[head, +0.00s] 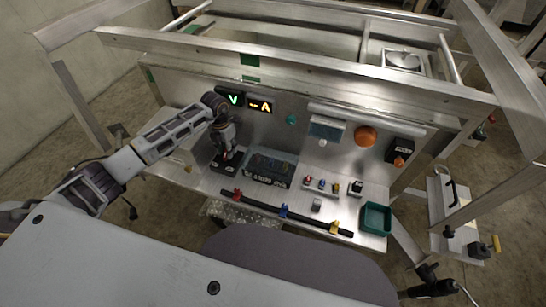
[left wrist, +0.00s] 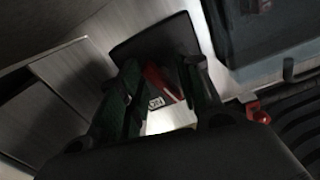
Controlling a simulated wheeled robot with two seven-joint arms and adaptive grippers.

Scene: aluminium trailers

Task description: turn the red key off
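A dark box on the left of the metal panel shelf bears the red key; in the left wrist view the red key (left wrist: 158,82) shows as a slanted red piece with a small white label beside it. Contact with the key cannot be told. A dark part at the lower right (head: 435,286) seems to be my right gripper; its fingers are unclear.
Right of the dark box is a black switch block (head: 269,168). A black rail (head: 290,214) with red, blue and yellow clips runs along the shelf's front. Small coloured knobs (head: 321,184) and a teal tray (head: 376,218) are farther right. Two lit displays (head: 260,106) are above.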

